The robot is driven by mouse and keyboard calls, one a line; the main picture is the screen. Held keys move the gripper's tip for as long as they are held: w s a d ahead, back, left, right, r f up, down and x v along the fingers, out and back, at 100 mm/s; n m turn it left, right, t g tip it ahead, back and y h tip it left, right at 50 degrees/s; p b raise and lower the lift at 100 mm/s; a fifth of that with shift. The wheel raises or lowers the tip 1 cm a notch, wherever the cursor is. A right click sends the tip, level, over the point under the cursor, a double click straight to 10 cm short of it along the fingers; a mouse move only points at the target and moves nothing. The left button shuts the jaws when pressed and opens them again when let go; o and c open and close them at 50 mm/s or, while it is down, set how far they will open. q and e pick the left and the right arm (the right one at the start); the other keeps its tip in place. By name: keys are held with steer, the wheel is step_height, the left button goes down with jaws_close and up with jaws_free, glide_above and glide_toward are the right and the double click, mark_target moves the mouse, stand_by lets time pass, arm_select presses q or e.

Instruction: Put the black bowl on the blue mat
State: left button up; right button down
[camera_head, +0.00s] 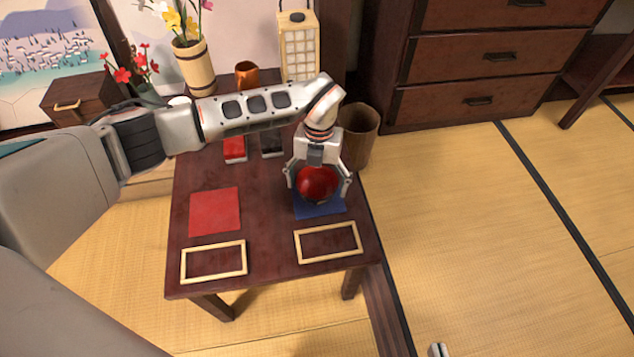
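The blue mat (328,209) lies on the right side of the low dark table. My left gripper (318,190) points down over it, one finger on each side of a rounded object with a glossy red face and dark edges (317,180). This may be the black bowl seen with a red inside; no wholly black bowl shows. The object is over the mat, but whether it rests on it or is held just above is unclear. The fingertips are close to its sides; contact cannot be made out. A small grey tip at the bottom edge may belong to my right gripper (438,350).
The table (270,225) also bears a red mat (214,211), two pale frames (214,261) (328,242), a small red item (235,149) and a small dark item (271,143). A lantern (299,45), vase (196,68) and copper cup (247,75) stand behind. A bin (359,135) stands at the right.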

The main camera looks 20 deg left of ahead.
mark_target(318, 188)
steer(key=shift+s+d+f, duration=0.1)
steer(key=shift+s+f, duration=0.1)
arm_select(q)
steer(key=r, duration=0.2)
steer(key=r+p, duration=0.1)
steer(key=w+r, duration=0.1)
steer(key=r, duration=0.1)
steer(key=shift+a+r+p, duration=0.1)
steer(key=shift+r+p, duration=0.2)
steer(key=shift+r, duration=0.05)
step_height(318, 188, up, 6)
steer(key=p, duration=0.2)
steer(key=shift+w+r, duration=0.2)
steer(key=shift+r, duration=0.05)
arm_select(e)
steer(key=d+f, duration=0.1)
steer(key=s+d+f+n+g, duration=0.1)
steer(key=shift+s+d+f+h, duration=0.15)
steer(key=shift+d+h, duration=0.25)
steer(key=shift+a, duration=0.1)
